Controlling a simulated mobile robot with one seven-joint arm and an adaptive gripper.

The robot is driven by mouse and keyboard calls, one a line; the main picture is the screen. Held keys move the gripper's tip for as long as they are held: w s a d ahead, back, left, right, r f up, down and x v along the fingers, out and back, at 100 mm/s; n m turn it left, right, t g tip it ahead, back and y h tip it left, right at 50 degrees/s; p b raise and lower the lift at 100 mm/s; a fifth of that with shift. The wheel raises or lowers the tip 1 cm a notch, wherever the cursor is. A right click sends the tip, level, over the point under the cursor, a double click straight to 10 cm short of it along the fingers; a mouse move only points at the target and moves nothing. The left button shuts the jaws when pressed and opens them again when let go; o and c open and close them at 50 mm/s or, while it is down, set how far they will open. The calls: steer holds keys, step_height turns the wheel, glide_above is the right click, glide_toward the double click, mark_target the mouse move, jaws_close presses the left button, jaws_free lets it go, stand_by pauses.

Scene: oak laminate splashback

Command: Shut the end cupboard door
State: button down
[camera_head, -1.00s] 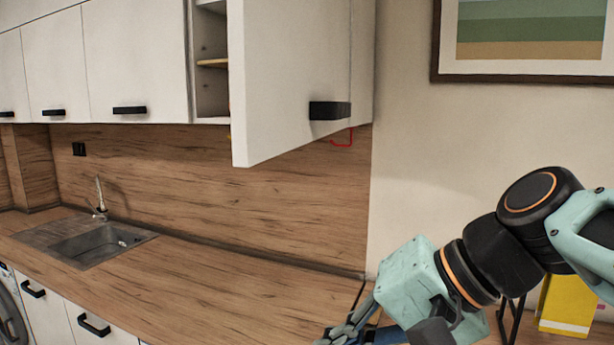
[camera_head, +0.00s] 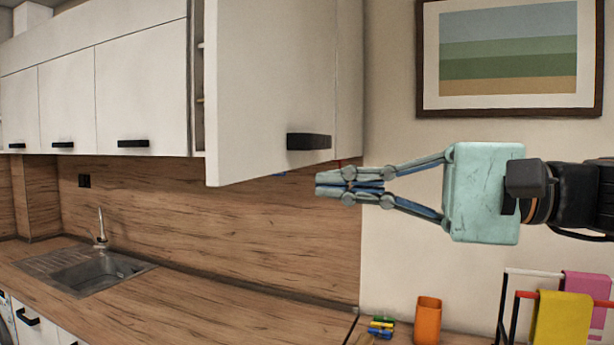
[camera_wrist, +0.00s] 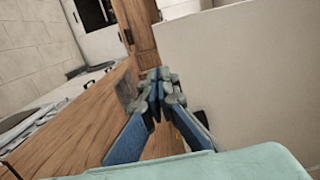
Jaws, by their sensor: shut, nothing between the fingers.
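The white end cupboard door (camera_head: 262,85) stands open, swung out from the wall unit, with a dark gap and shelf edges at its left. Its black handle (camera_head: 309,141) is near the lower right of the panel. My gripper (camera_head: 322,184) is shut and empty, its fingertips pointing left, just below the handle and near the door's lower edge in the head view. I cannot tell whether it touches the door. In the wrist view my shut fingertips (camera_wrist: 158,78) are beside a large pale panel (camera_wrist: 245,75), which looks like the door.
Closed wall cupboards (camera_head: 140,95) run to the left. Below are the wooden worktop (camera_head: 200,297) and sink (camera_head: 95,272). An orange cup (camera_head: 428,320), coloured pegs (camera_head: 381,326) and a rack with a yellow towel (camera_head: 562,320) stand at lower right. A framed picture (camera_head: 510,105) hangs behind my arm.

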mark_target(243, 179)
steer(key=p+x, duration=0.2)
steer(key=x, duration=0.5)
steer(key=shift+w+a, duration=0.1)
steer(key=shift+a, duration=0.3)
steer(key=shift+w+a+f, duration=0.1)
steer(key=shift+w+a, duration=0.1)
steer(key=shift+a, duration=0.35)
steer(key=shift+a, duration=0.1)
